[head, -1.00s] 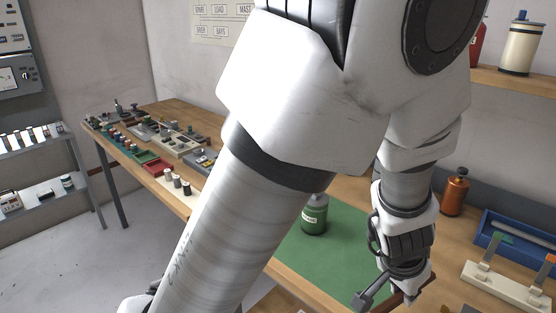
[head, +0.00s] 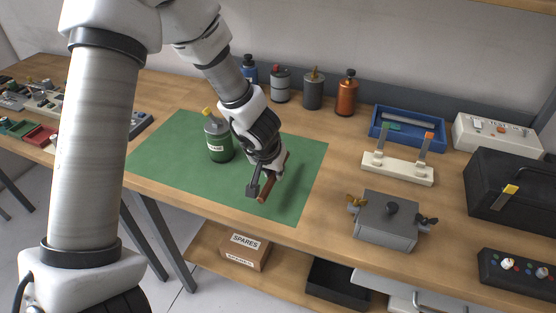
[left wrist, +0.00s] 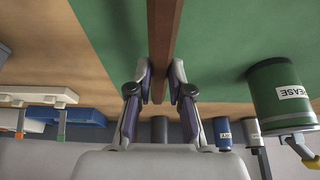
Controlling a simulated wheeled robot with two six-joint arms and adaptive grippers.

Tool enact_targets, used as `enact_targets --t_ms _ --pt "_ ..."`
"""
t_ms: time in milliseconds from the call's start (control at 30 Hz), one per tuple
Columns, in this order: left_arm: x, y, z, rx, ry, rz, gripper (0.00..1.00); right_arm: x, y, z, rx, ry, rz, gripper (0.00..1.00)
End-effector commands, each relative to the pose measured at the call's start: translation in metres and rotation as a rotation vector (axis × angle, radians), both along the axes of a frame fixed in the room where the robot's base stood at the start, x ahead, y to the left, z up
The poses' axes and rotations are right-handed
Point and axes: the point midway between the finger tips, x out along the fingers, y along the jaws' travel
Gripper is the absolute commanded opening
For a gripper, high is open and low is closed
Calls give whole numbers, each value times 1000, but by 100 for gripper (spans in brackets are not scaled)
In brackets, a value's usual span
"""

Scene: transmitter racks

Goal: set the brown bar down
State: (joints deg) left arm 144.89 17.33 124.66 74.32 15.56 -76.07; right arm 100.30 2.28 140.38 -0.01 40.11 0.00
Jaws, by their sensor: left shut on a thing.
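The brown bar (head: 266,189) is in my left gripper (head: 262,177), over the right part of the green mat (head: 300,157). In the left wrist view the bar (left wrist: 164,30) runs away from between the two fingers (left wrist: 160,82), which close on it from both sides. The mat (left wrist: 225,35) shows behind the bar there. I cannot tell whether the bar touches the mat or hangs just above it. The gripper hides part of the bar in the head view. My right gripper is not in view.
A green grease can (head: 219,142) stands on the mat left of the gripper. Several bottles, including an orange one (head: 346,93), line the back. A white stand (head: 398,169), blue tray (head: 408,128) and grey box (head: 386,219) stand right. The mat's front right is clear.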

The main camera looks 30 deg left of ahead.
Motion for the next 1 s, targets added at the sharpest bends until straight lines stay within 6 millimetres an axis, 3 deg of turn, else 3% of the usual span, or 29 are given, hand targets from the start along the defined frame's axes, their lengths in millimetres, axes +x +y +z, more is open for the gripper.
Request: enact_targets --t_ms 167,233,333,733,767,800,1000 --pt "16 16 0 -1 -1 1 0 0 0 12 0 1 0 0" --pt "15 15 -27 0 1 -2 0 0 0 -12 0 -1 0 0" --pt "16 15 -42 0 -1 -3 0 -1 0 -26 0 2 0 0" --pt "15 14 -43 0 -1 -2 0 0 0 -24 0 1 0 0" --pt "15 14 -42 0 -1 -2 30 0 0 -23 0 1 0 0" --pt "15 14 -41 0 -1 -2 44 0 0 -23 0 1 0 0" --pt "15 14 -41 0 -1 -2 44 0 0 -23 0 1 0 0"
